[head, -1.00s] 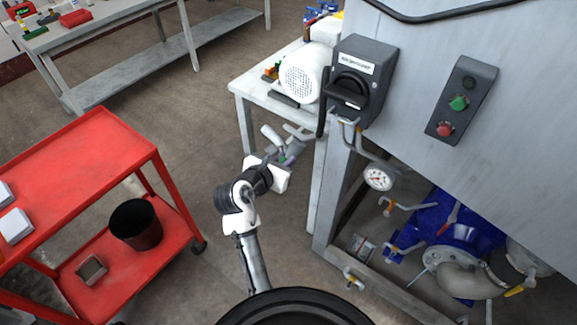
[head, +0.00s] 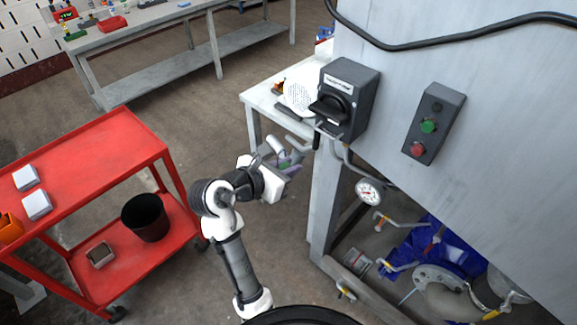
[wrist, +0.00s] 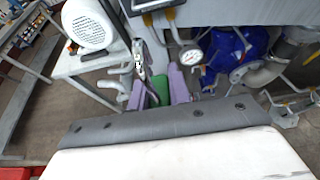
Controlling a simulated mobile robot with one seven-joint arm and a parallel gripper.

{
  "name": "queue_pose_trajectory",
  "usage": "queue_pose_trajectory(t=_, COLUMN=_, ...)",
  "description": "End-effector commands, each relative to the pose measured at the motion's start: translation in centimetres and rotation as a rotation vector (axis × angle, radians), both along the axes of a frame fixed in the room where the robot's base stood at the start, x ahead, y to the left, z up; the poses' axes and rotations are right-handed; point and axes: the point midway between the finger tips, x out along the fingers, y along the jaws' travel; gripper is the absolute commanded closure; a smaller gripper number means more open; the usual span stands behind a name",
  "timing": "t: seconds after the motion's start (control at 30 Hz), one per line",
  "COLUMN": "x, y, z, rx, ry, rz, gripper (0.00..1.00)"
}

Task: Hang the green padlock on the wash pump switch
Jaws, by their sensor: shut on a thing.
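The wash pump switch (head: 348,97) is a dark grey box with a black rotary handle and a white label, fixed to the left end of the grey metal panel. Its lower edge shows at the top of the wrist view (wrist: 155,4). My gripper (head: 284,164) is below and left of the switch, apart from it. In the wrist view its purple-grey fingers (wrist: 157,88) are shut on the green padlock (wrist: 154,93). A metal shackle part (wrist: 139,58) seems to rise beyond the fingers. Small size and the fingers hide most of the padlock.
A control box (head: 434,124) with green and red buttons is right of the switch. Pipes and a pressure gauge (head: 368,191) lie below it. A white table (head: 262,103) with a white motor stands behind. A red cart (head: 95,165) is at left. Open floor lies between.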

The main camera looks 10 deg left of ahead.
Motion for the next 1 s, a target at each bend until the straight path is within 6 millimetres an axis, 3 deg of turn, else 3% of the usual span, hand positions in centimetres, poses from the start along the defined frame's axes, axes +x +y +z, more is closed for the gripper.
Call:
queue_pose_trajectory(t=0.43, x=0.5, y=-0.4, z=0.0, rx=0.0, ry=0.0, rz=-0.001, gripper=1.0)
queue_pose_trajectory(t=1.0, x=5.0, y=-3.7, z=0.0, rx=0.0, ry=-0.001, rz=-0.002, gripper=1.0)
